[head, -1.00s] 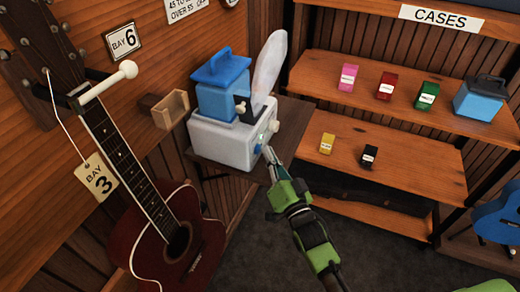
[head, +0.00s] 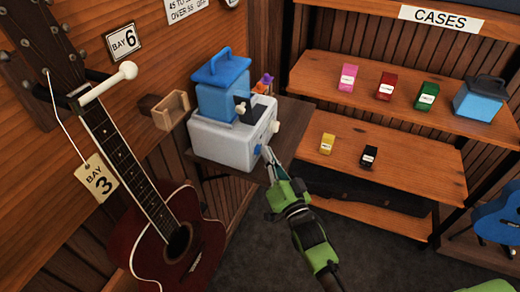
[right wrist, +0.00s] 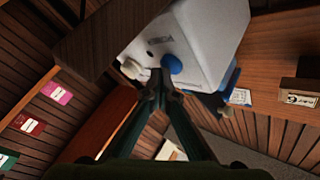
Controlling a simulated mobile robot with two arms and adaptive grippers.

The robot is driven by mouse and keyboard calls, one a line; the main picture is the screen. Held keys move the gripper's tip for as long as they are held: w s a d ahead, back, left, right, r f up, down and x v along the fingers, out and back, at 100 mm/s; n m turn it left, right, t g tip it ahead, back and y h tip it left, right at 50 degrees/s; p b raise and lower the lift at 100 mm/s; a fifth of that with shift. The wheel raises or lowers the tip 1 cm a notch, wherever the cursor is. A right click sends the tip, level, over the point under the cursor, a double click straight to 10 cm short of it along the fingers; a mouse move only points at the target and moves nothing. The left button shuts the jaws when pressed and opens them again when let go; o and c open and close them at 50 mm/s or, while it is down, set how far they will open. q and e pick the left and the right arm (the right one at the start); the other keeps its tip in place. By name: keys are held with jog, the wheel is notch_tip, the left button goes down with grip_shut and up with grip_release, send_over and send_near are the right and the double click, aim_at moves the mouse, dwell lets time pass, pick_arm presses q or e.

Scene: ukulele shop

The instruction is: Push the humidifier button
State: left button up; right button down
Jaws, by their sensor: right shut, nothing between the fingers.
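The humidifier (head: 222,146) is a white box with a blue water tank (head: 222,92) on top. It stands on a small wooden shelf in the corner. Its front has a round blue button (head: 257,149) and a pale knob (head: 274,126); the button also shows in the right wrist view (right wrist: 173,64). No mist shows above it. My right gripper (head: 267,151) is shut and empty, its tips right at the blue button. In the right wrist view the fingertips (right wrist: 160,75) overlap the button's edge; I cannot tell whether they touch it. My left gripper is out of view.
A dark red ukulele (head: 178,235) hangs at the left with a tag. A small wooden box (head: 170,110) is on the wall beside the humidifier. Shelves (head: 400,170) with small coloured boxes stand at the right. A small purple and orange item (head: 263,84) sits behind the humidifier.

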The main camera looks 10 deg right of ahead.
jog(key=shift+s+d, duration=0.45)
jog(key=shift+d, duration=0.2)
jog(key=shift+p, duration=0.3)
jog(key=s+d, duration=0.1)
jog(key=s+d+p, duration=0.1)
jog(key=d, duration=0.1)
jog(key=s+d, duration=0.1)
jog(key=d, duration=0.1)
jog(key=shift+s+p, duration=0.15)
jog(key=shift+p, duration=0.15)
